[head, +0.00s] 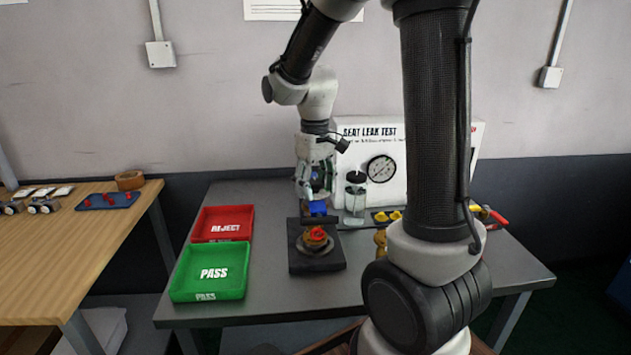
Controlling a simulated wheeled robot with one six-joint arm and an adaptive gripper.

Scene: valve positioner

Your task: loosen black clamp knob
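I cannot make out the black clamp knob for certain; it is too small or hidden by my gripper. A dark fixture (317,263) stands on the grey bench, with a round brass-coloured part with a red top (316,237) seated on it. A small blue part (317,208) shows at the back of the fixture. My gripper (312,197) points down just above and behind the fixture, close to the blue part. Whether it touches anything is unclear, and its fingers are too small to tell open from shut.
A red REJECT tray (222,209) and a green PASS tray (244,270) lie left of the fixture. The white SEAT LEAK TEST panel with a gauge (381,168) and a clear jar (355,204) stand behind. Yellow parts (388,215) and red-handled pliers (494,215) lie right. My arm hides part of the bench.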

